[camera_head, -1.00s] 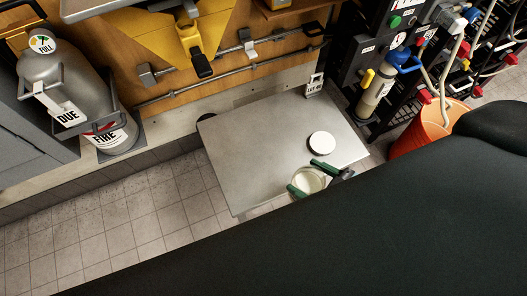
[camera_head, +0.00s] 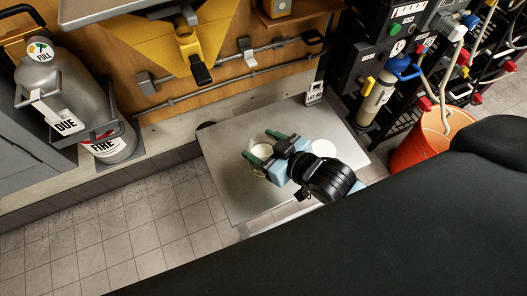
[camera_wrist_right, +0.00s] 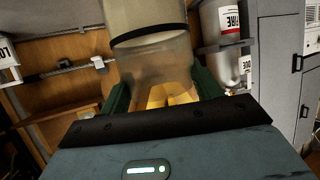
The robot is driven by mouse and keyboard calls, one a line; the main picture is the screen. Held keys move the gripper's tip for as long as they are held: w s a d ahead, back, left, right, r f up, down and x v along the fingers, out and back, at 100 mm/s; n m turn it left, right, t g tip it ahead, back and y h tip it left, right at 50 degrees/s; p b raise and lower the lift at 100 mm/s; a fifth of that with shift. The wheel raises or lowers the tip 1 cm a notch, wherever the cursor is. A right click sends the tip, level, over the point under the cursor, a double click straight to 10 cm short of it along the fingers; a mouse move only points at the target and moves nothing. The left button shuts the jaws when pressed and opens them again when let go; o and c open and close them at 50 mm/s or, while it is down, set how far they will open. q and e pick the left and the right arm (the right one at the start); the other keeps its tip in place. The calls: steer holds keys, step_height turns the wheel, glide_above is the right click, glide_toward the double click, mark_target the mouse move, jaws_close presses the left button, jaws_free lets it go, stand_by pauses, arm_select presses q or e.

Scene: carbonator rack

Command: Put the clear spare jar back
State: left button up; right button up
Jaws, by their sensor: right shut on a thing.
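My right gripper (camera_head: 260,146) has green fingers and is shut on the clear jar (camera_head: 261,153), over the left-middle part of the grey table. The clear jar (camera_wrist_right: 155,65) fills the space between the fingers (camera_wrist_right: 163,88) in the right wrist view. It has see-through walls, a dark band and a pale part above the band. I cannot tell from the head view how high the jar is above the table. My left gripper is not in view.
A small tag (camera_head: 314,92) stands at the table's back corner. A black rack with a bottle (camera_head: 375,100) and an orange bucket (camera_head: 425,145) are at right. Grey cylinders (camera_head: 70,85) are at left.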

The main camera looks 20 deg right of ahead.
mark_target(254, 149)
steer(key=shift+f+b, duration=0.45)
steer(key=shift+f, duration=1.35)
steer(key=o, duration=1.2)
steer(key=shift+f, duration=0.1)
steer(key=shift+c, duration=0.2)
